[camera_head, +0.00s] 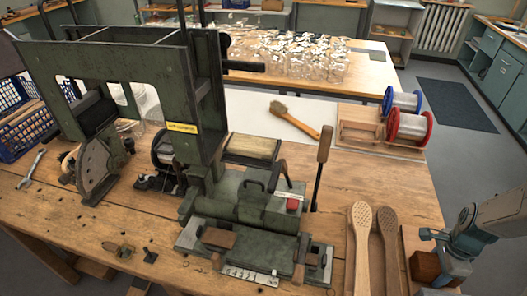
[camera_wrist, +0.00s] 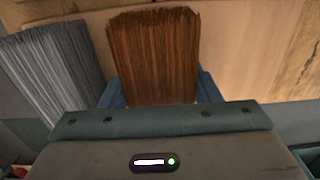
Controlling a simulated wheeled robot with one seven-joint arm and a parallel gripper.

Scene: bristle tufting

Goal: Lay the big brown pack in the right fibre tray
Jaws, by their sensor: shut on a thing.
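My gripper (camera_wrist: 158,92) is shut on the big brown pack (camera_wrist: 153,50), a bundle of brown bristles that sticks out beyond the two blue fingers. In the head view, my gripper (camera_head: 436,250) is at the right front edge of the bench, and the brown pack (camera_head: 425,268) shows small and dark beside it. A shallow holder with pale fibre (camera_head: 254,147) sits behind the green tufting machine (camera_head: 245,200); I cannot tell for sure whether it is the right fibre tray. The gripper is well to the right of it and in front.
A grey bristle pack (camera_wrist: 55,80) is left of my gripper in the wrist view. A brush (camera_head: 294,119) and wire spools (camera_head: 408,126) lie behind.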

